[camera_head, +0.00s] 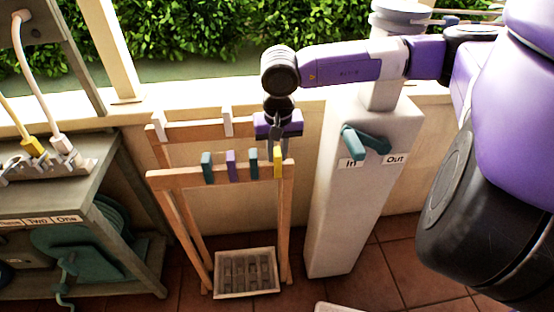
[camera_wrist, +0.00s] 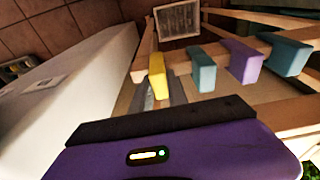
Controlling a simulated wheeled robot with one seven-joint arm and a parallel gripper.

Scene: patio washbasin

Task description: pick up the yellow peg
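The yellow peg (camera_head: 277,161) sits over the front rail of a wooden rack (camera_head: 180,178), at the rail's right end. It also shows in the wrist view (camera_wrist: 157,76), just beyond my gripper's purple body. My gripper (camera_head: 275,146) is above and behind the yellow peg, pointing down. In the wrist view a grey finger (camera_wrist: 177,91) shows just right of the peg, and a darker finger seems to lie to its left. The fingers look apart; I see no clear contact with the peg.
Teal and purple pegs (camera_head: 231,166) share the front rail; the nearest teal one (camera_head: 254,164) is close to the yellow peg. White pegs (camera_head: 227,122) sit on the rear rail. A pillar with teal handles (camera_head: 366,142) stands right. A tray (camera_head: 247,291) lies below.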

